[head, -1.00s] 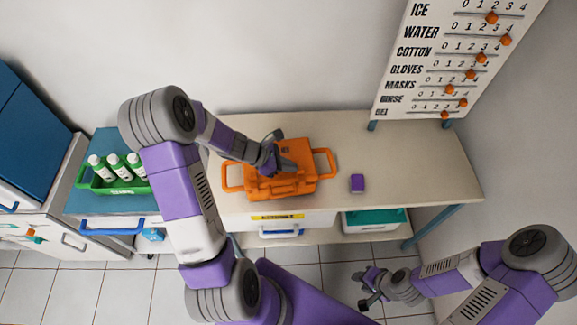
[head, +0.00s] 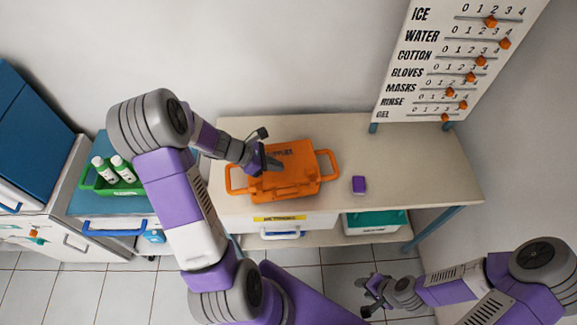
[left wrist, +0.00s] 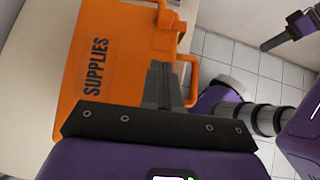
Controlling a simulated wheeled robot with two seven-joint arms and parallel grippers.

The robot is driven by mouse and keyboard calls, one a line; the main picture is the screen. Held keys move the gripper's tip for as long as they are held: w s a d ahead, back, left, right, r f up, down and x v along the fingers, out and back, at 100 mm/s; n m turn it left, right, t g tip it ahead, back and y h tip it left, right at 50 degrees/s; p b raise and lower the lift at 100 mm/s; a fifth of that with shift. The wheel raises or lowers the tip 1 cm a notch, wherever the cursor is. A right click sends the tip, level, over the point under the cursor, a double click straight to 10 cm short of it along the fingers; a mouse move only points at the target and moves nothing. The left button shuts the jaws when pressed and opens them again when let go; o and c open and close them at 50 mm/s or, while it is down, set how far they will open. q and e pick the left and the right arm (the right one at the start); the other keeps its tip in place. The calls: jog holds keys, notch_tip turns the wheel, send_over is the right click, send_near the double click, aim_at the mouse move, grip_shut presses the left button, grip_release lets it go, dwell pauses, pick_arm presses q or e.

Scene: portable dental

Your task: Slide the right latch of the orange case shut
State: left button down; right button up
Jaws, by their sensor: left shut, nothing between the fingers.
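The orange case (head: 300,165) lies on the beige counter with its lid down; the word SUPPLIES shows on the lid in the left wrist view (left wrist: 110,75). Its front edge, where the latches sit, is small in the head view, and I cannot tell the right latch's position. My left gripper (head: 272,164) is over the left part of the lid, shut and empty. In the left wrist view its closed fingers (left wrist: 164,82) appear over the case's edge, near a handle; contact is unclear. My right gripper (head: 366,292) is low, in front of the counter, away from the case; its jaw opening is unclear.
A small purple block (head: 359,184) lies right of the case on the counter (head: 420,165). A green rack of bottles (head: 100,182) stands at left. A teal bin (head: 375,221) is below the counter. A slider board (head: 450,60) stands behind at right.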

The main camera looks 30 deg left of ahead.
pick_arm(q)
jog(key=v, duration=0.6)
jog(key=shift+p, duration=0.35)
